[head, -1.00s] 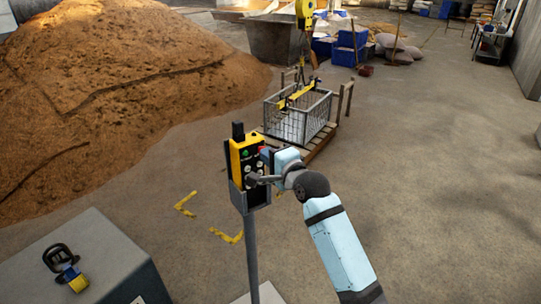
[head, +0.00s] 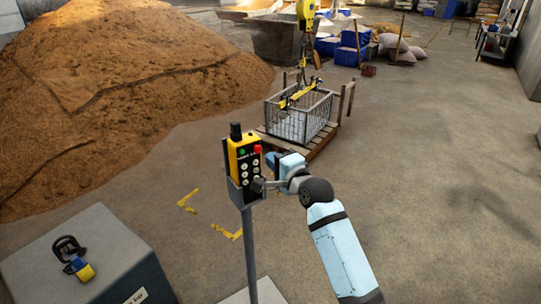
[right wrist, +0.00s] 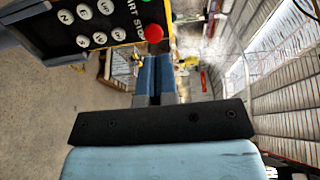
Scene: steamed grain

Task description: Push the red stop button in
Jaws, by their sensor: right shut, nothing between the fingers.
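The red stop button (head: 258,149) is at the upper right of a yellow and black control box (head: 233,158) on a grey post. It also shows in the right wrist view (right wrist: 153,33), on the box face beside the printed word STOP. My right gripper (head: 269,159) is just right of the box, close to the button. Its blue fingers (right wrist: 155,75) are together, with nothing between them, and look apart from the button. Whether the button is pressed in cannot be told. My left gripper is not in view.
Several white buttons (right wrist: 84,12) and a green button (head: 241,152) share the box face. A wire cage (head: 298,118) on a pallet stands behind, under a yellow hoist (head: 305,10). A grain heap (head: 120,90) fills the left. A grey block (head: 90,255) stands front left. Floor at right is clear.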

